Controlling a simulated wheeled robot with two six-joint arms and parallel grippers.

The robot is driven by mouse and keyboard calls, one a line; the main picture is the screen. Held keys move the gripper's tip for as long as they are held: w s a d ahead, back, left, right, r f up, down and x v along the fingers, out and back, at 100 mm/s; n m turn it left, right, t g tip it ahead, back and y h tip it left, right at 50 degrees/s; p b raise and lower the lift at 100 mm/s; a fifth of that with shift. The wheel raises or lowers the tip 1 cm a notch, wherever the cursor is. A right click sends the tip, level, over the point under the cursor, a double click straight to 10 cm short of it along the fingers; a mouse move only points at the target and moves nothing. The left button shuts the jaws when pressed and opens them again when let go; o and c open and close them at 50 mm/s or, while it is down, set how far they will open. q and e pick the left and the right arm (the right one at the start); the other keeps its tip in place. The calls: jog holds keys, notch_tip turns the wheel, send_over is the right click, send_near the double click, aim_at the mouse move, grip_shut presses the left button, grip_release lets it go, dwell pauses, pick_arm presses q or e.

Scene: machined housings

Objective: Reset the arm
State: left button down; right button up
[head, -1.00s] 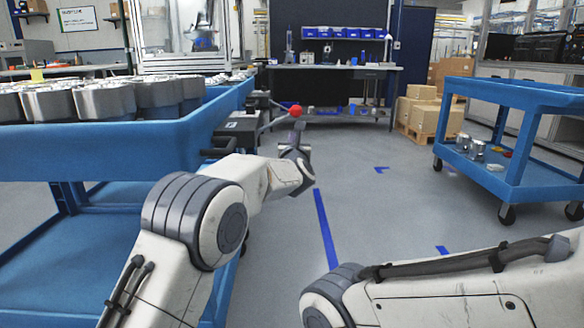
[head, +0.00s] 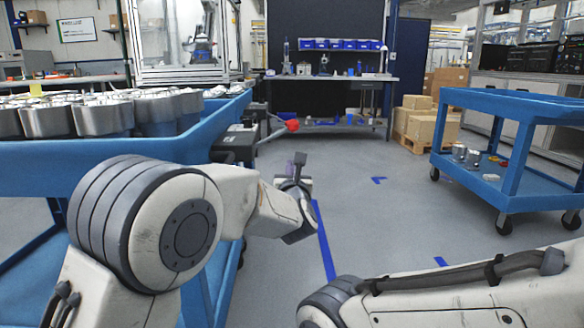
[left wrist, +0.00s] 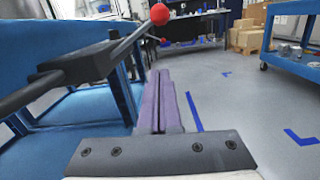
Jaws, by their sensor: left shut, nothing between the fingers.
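My left arm comes in from the left in the head view and reaches forward past the right side of the blue cart. My left gripper (head: 299,160) is at its end, small and partly hidden by the wrist. In the left wrist view its two purple fingers (left wrist: 159,100) lie together with nothing between them. My right arm crosses the lower right of the head view; its gripper is out of the frame.
A blue cart (head: 120,152) bearing several metal housings (head: 103,116) stands left. A dark lever with a red ball (head: 293,126) sticks out near my left gripper; the ball also shows in the left wrist view (left wrist: 160,14). Another blue cart (head: 510,102) stands right. The floor between is clear.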

pick_arm(q)
jog(key=s+a+f+m+g+h, duration=0.1)
jog(key=s+a+f+m+g, duration=0.35)
jog(key=a+f+m, duration=0.45)
jog(key=s+a+f+m+g, duration=0.4)
jog(key=s+f+m, duration=0.15)
jog(key=m, duration=0.45)
jog(key=s+a+f+m+g+y, duration=0.1)
jog(key=s+a+f+m+g, duration=0.3)
jog(key=s, duration=0.3)
jog(key=s+a+f+m+g, duration=0.1)
jog(key=s+a+f+m, duration=0.3)
jog(key=s+m, duration=0.3)
jog(key=s+a+f+m+g+y, duration=0.1)
jog(key=s+a+f+m+g, duration=0.25)
jog(key=s, duration=0.45)
jog(key=s+d+r+m+g+h+p, duration=0.1)
jog(key=s+d+r+m+p, duration=0.3)
jog(key=s+d+r+p, duration=0.4)
jog(key=s+d+r+m+g+p, duration=0.1)
jog(key=s+d+r+m+p, duration=0.4)
jog(key=r, duration=0.5)
notch_tip(320, 180, up, 38)
jog(key=p, duration=3.7)
jog(key=shift+s+d+f+n, duration=0.15)
jog(key=shift+s+d+n, duration=0.2)
jog(key=shift+s, duration=0.1)
